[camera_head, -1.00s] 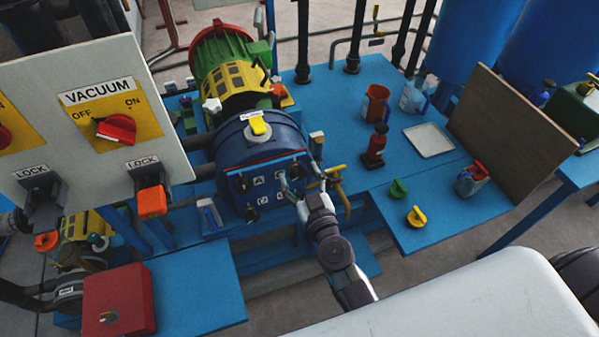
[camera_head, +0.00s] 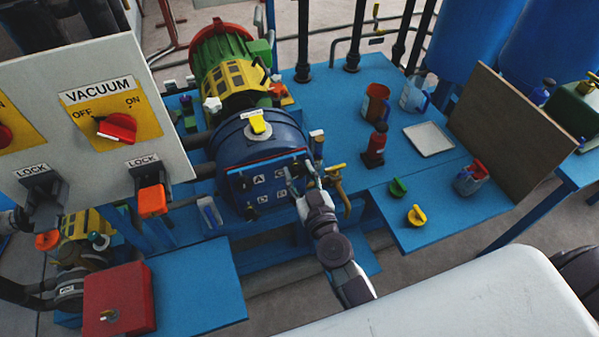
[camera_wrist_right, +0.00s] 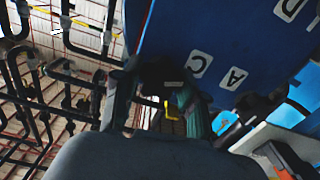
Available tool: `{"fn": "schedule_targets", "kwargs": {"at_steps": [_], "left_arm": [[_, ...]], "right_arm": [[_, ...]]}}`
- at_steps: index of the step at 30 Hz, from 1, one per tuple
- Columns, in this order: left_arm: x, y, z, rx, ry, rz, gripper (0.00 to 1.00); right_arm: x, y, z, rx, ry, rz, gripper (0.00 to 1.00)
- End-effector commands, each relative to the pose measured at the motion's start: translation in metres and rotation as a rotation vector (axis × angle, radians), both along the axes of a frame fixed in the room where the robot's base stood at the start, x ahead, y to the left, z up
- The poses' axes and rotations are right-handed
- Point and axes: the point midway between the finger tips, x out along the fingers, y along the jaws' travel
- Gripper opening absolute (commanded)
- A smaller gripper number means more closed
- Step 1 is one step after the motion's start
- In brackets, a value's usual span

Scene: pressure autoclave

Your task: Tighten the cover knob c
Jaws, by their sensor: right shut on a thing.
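The blue autoclave cover (camera_head: 265,186) has white labels A, B, C and D and dark knobs around its edge. In the right wrist view its blue face (camera_wrist_right: 215,45) fills the upper right, with labels C and A readable. My right gripper (camera_head: 301,178) is at the cover's right edge, beside label C. In the wrist view my right gripper (camera_wrist_right: 158,100) has its two fingers on either side of a dark knob (camera_wrist_right: 163,74), shut on it. The fingers and shadow hide much of knob c. My left gripper is not in view.
A yellow valve handle (camera_head: 336,182) is just right of my right gripper. The vacuum panel (camera_head: 80,160) stands in front at left. Green (camera_head: 397,187) and yellow (camera_head: 416,215) knob-like pieces lie on the blue table (camera_head: 440,228), with a red-black bottle (camera_head: 375,147) behind.

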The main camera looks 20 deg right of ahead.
Motion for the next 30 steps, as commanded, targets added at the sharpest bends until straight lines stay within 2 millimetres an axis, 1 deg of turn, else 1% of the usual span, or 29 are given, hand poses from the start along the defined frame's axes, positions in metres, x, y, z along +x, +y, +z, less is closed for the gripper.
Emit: {"fn": "schedule_targets", "kwargs": {"at_steps": [8,18,30], "left_arm": [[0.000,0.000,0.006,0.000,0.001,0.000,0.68],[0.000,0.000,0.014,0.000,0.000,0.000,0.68],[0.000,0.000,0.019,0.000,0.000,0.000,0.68]], "right_arm": [[0.000,0.000,0.001,0.162,0.006,0.001,0.08],[0.000,0.000,0.001,0.477,0.017,0.001,0.08],[0.000,-0.001,0.000,0.858,0.030,0.001,0.08]]}}
